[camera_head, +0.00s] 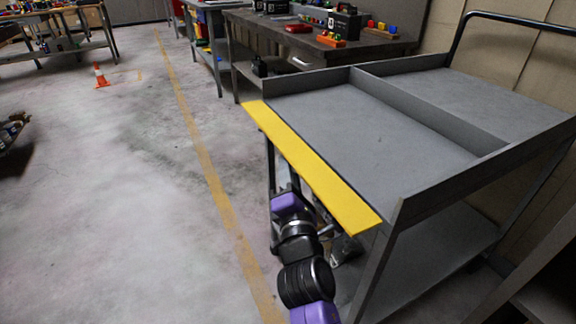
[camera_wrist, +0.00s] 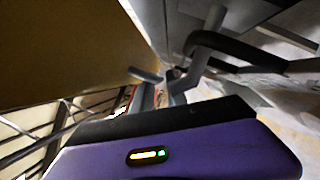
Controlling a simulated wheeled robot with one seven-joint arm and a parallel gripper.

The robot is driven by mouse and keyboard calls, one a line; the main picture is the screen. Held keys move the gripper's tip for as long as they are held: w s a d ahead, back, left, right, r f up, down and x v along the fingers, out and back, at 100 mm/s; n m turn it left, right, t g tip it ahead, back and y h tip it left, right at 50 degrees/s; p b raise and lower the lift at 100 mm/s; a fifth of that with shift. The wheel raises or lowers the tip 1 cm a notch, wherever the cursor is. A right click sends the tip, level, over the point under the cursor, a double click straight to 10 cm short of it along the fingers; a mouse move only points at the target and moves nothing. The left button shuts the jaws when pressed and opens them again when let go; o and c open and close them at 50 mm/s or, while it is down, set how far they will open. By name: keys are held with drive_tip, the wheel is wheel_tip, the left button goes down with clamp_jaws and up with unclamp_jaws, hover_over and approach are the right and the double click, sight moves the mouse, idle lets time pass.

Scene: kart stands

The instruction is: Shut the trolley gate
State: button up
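The trolley gate is a long yellow flap (camera_head: 310,165) along the left edge of the grey trolley tray (camera_head: 350,125). It is open, folded outward and lying roughly level with the tray floor. My arm reaches up from the bottom of the head view to the flap's outer side, with its purple wrist below the flap's outer edge. In the wrist view the flap's underside (camera_wrist: 65,45) fills the upper left, close above my gripper (camera_wrist: 172,75). The fingertips are hard to make out, and I cannot tell whether they touch the flap.
The trolley has a lower shelf (camera_head: 430,255) and a black push handle (camera_head: 510,18) at the back right. A workbench (camera_head: 330,48) with toy blocks stands behind it. An orange cone (camera_head: 100,75) stands on the open floor at the left.

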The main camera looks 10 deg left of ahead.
drive_tip(key=shift+w+a+r, duration=0.1)
drive_tip(key=shift+w, duration=0.25)
clamp_jaws()
